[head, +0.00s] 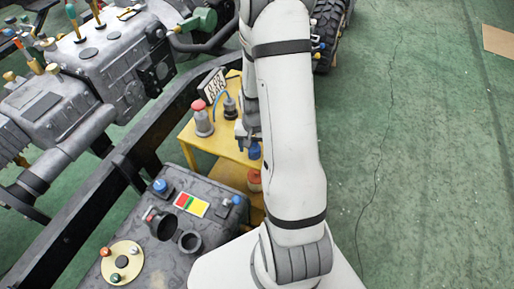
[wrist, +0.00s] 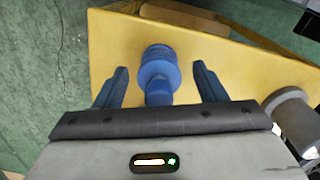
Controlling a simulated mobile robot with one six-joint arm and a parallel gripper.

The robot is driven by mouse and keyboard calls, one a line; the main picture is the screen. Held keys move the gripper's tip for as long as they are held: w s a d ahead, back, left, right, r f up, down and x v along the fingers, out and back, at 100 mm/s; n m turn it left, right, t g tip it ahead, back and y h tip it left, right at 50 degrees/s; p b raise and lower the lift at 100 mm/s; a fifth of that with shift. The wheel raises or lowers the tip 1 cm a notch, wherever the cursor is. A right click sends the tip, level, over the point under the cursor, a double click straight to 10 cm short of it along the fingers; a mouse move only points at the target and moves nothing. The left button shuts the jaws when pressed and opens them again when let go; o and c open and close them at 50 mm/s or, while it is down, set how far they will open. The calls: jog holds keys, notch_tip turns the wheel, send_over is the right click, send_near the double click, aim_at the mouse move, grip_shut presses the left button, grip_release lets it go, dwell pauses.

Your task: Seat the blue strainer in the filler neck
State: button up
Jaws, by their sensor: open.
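The blue strainer (wrist: 158,68) stands on the yellow table in the wrist view, with a wide round top and a narrower part towards me. My gripper (wrist: 160,70) is open, with one blue finger on each side of the strainer and a visible gap on both sides. In the head view the strainer (head: 254,150) shows beside my arm at the table's right side, and my gripper (head: 243,133) is partly hidden by the arm. On the dark grey tank are two round openings, one upright (head: 163,226) and one ring (head: 189,241); I cannot tell which is the filler neck.
The yellow table (head: 213,146) also holds a grey bottle with a red cap (head: 202,120), a dark can (head: 230,110) and a checkered sign (head: 213,86). The tank (head: 135,211) carries a blue cap (head: 160,186). A dark frame rail runs beside it.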

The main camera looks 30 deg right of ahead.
jog(key=shift+f, duration=0.5)
jog(key=shift+c, duration=0.6)
jog(key=c, duration=1)
jog(key=shift+o, duration=0.2)
notch_tip(320, 180, up, 10)
jog(key=shift+a+f, duration=0.1)
jog(key=shift+f, duration=0.1)
jog(key=w+a+f+n, duration=0.2)
jog(key=w+a, duration=0.1)
jog(key=a, duration=0.1)
jog(key=w+a+f+n+p, duration=0.1)
jog(key=w+a+f+n, duration=0.1)
jog(key=w+a, duration=0.1)
jog(key=w+a+f+n, duration=0.2)
jog(key=w+a, duration=0.1)
jog(key=a, duration=0.2)
jog(key=shift+w+n+p, duration=0.2)
jog(key=shift+n+p, duration=0.15)
jog(key=shift+n, duration=0.05)
